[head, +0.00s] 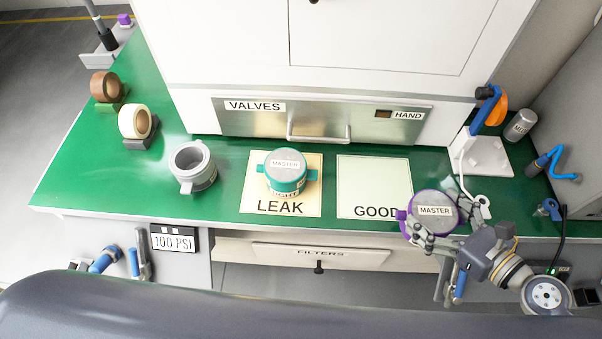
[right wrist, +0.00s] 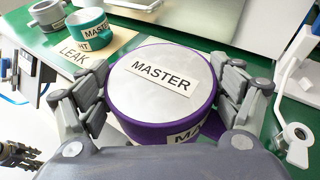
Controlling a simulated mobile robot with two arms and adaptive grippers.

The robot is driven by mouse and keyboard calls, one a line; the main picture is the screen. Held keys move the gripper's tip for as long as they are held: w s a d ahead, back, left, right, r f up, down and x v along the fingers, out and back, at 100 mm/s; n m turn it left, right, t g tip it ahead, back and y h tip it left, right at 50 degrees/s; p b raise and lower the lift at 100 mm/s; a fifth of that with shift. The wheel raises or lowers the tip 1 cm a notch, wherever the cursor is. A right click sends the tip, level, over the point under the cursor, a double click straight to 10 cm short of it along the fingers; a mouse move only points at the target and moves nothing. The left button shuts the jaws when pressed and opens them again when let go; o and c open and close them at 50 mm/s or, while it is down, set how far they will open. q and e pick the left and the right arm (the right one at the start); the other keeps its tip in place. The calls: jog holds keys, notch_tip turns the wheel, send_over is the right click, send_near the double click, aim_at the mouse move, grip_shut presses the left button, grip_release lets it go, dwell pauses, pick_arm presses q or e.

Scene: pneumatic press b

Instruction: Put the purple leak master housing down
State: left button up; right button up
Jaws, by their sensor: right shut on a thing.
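The purple leak master housing (head: 433,212), with a grey top labelled MASTER, is at the right front of the green bench, by the right corner of the GOOD mat (head: 374,182). My right gripper (head: 432,240) is shut on it from the front. In the right wrist view, the fingers grip the purple housing (right wrist: 160,92) on both sides. I cannot tell whether its base touches the bench. A teal MASTER housing (head: 286,172) sits on the LEAK mat (head: 255,205). My left gripper (right wrist: 18,155) shows small at the lower left of the right wrist view, its opening unclear.
A grey open housing (head: 193,168) stands left of the LEAK mat. Two tape rolls (head: 136,122) are at the far left. The VALVES drawer (head: 320,118) is behind the mats. A white stand (head: 484,155) is at the right. Most of the GOOD mat is clear.

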jog(key=shift+w+r+p, duration=0.1)
jog(key=shift+w+p, duration=0.15)
jog(key=shift+p, duration=0.05)
jog(key=shift+w+a+r+p, duration=0.1)
jog(key=shift+w+a+p, duration=0.55)
jog(key=shift+w, duration=0.25)
pick_arm(q)
jog(key=shift+d+r+p, duration=0.35)
jog(key=shift+d+r, duration=0.25)
jog(key=shift+r, duration=0.25)
jog(key=shift+d+r+p, duration=0.35)
jog(key=shift+d+r, duration=0.2)
jog(key=shift+r, duration=0.25)
pick_arm(e)
jog(key=shift+f+x, duration=0.15)
jog(key=shift+x, duration=3.45)
jog(key=shift+f+x, duration=0.1)
jog(key=shift+x, duration=3.45)
jog(key=shift+d+f, duration=0.1)
jog(key=shift+d, duration=0.05)
